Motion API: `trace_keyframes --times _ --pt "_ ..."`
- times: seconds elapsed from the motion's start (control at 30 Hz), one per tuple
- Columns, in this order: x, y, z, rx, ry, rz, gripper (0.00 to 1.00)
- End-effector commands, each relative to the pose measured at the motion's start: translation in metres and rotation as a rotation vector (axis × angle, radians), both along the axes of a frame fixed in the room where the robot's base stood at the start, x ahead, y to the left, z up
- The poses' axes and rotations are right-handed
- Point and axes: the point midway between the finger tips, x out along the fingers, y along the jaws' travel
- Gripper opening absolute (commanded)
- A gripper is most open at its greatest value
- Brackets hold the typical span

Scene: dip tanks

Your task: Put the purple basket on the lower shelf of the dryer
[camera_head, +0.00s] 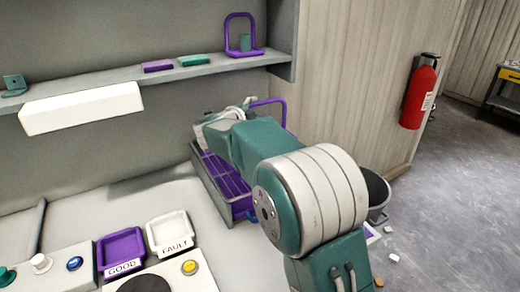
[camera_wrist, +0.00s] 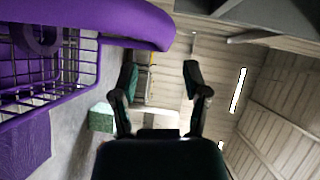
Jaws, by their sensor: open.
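In the wrist view the purple basket (camera_wrist: 40,75), with wire mesh sides and a thick rounded purple bar (camera_wrist: 120,22), fills the upper left. My gripper (camera_wrist: 160,78) is open, its two dark fingers apart with nothing between them. The basket's bar is close to the left finger in the picture; I cannot tell whether they touch. In the head view a purple handle (camera_head: 279,103) shows behind my arm, which hides much of what is below it and the gripper's fingertips. I cannot make out the dryer or its lower shelf for certain.
A grey-walled tray with a purple grid (camera_head: 222,178) lies on the bench beneath my arm. GOOD (camera_head: 122,247) and FAULT (camera_head: 169,232) trays and a button panel are in front. A wall shelf (camera_head: 200,70) holds small blocks and a purple frame. A fire extinguisher (camera_head: 419,95) hangs right.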

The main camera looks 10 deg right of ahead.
Motion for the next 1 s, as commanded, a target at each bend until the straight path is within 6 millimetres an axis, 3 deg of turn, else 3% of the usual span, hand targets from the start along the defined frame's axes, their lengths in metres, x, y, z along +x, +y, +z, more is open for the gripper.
trace_keyframes --times 0.17,0.4,0.7,0.73,0.8,0.87,1.0 --pt "0.012 -0.006 -0.002 -0.003 0.000 0.002 0.60" --pt "0.040 -0.031 -0.004 -0.002 0.001 0.001 0.60" --pt "0.045 -0.034 -0.004 -0.003 0.000 0.004 0.60" --pt "0.045 -0.033 -0.004 -0.003 0.000 0.004 0.55" --pt "0.045 -0.033 -0.004 -0.003 0.000 0.004 0.24" --pt "0.045 -0.033 -0.004 -0.003 0.000 0.004 0.00" --pt "0.045 -0.033 -0.005 -0.003 0.002 0.005 0.00"
